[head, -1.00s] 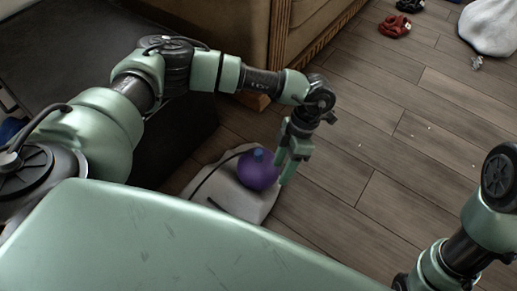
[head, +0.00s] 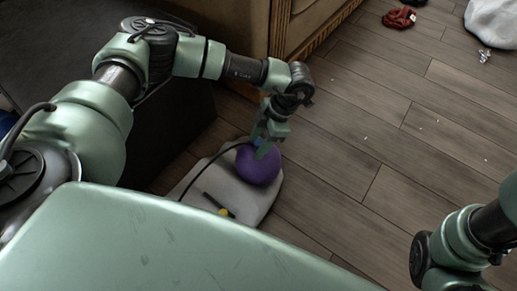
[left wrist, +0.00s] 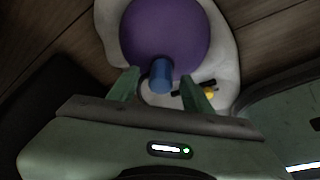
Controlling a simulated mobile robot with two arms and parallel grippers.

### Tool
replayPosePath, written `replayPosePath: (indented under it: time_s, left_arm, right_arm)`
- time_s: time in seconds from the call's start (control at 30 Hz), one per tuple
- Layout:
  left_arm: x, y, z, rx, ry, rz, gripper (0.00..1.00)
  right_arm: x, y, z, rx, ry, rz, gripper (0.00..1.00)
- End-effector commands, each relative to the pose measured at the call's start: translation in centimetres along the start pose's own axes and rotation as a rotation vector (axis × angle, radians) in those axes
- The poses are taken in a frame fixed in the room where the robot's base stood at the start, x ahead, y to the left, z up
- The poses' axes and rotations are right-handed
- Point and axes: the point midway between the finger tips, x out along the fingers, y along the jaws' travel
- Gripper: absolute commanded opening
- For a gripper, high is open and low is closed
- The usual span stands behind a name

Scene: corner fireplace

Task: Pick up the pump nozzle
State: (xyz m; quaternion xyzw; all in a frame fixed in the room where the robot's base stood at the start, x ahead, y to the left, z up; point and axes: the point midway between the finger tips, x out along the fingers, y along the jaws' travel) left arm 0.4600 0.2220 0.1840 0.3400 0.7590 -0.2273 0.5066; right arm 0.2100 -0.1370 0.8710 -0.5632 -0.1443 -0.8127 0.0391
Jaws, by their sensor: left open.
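A purple ball-shaped body (head: 258,167) with a blue nozzle-like neck sits on a white pad (head: 260,208). In the left wrist view, the blue neck (left wrist: 162,75) points toward my left gripper (left wrist: 160,88). The gripper's open fingers stand either side of the neck, without clear contact. In the head view, my left gripper (head: 262,148) is over the ball and hides much of the neck. A thin black and yellow piece (head: 218,205) lies on the pad; it also shows beside the right finger in the left wrist view (left wrist: 196,90). My right gripper is out of view.
A thin black line (head: 207,165) curves over the pad toward the ball. A dark block stands left of the pad, and a brown wooden cabinet (head: 300,30) behind. Red shoes (head: 399,17) and a white sack (head: 494,22) lie far right. The plank floor between is mostly clear.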

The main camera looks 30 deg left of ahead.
Motion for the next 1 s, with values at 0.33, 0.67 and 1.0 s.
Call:
replayPosePath:
  time_s: [0.33, 0.67, 1.0]
  left_arm:
    - [0.0, 0.0, 0.0, 0.0, 0.0, 0.0, 0.19]
    - [0.0, 0.0, 0.0, 0.0, 0.0, 0.0, 0.0]
    - [-2.9, 0.0, -1.2, 0.0, -0.001, 0.0, 0.0]
  right_arm:
    - [0.0, 0.0, 0.0, 0.0, 0.0, 0.0, 0.36]
    - [0.0, 0.0, 0.0, 0.0, 0.001, -0.001, 0.36]
    - [1.9, 0.4, 0.7, 0.0, 0.0, -0.001, 0.36]
